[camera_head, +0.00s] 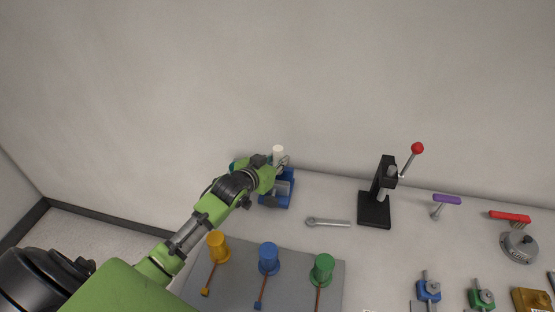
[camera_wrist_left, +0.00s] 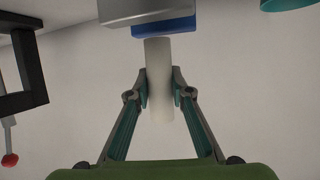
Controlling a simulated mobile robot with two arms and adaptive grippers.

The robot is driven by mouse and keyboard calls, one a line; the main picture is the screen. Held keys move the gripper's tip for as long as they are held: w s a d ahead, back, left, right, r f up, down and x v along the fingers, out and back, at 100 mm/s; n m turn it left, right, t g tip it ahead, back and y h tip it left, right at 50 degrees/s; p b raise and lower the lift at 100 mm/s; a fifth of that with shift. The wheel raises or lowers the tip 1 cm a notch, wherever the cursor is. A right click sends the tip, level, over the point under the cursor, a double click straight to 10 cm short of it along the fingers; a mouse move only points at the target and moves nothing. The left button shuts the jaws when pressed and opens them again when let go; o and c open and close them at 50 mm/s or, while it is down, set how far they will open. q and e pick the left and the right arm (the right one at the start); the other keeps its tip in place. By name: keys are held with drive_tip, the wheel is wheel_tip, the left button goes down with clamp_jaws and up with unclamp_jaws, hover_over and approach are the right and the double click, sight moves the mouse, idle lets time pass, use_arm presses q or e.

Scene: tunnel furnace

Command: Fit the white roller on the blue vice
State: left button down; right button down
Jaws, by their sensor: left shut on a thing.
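The white roller (camera_head: 278,152) stands roughly upright at the back left of the table, its top showing above my left gripper (camera_head: 281,163). The left wrist view shows the roller (camera_wrist_left: 160,80) between the two fingers of my left gripper (camera_wrist_left: 160,90), which is shut on it. The blue vice (camera_head: 284,200) is just below the gripper in the head view, partly hidden by it. In the left wrist view the roller's far end meets the blue and grey vice (camera_wrist_left: 165,29) at the top edge; I cannot tell whether they touch. My right gripper is not in view.
A black press (camera_head: 375,208) with a red-knobbed lever stands to the right. A wrench (camera_head: 328,222) lies between it and the vice. A wall rises behind the table.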

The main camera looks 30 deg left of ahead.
sight(278, 149)
use_arm(q)
drive_tip(key=shift+f+b, duration=1.25)
drive_tip(key=shift+f, duration=1.05)
drive_tip(key=c, duration=1.3)
unclamp_jaws()
wheel_tip(278, 149, up, 10)
drive_tip(key=p, duration=1)
drive_tip(key=shift+f, duration=0.1)
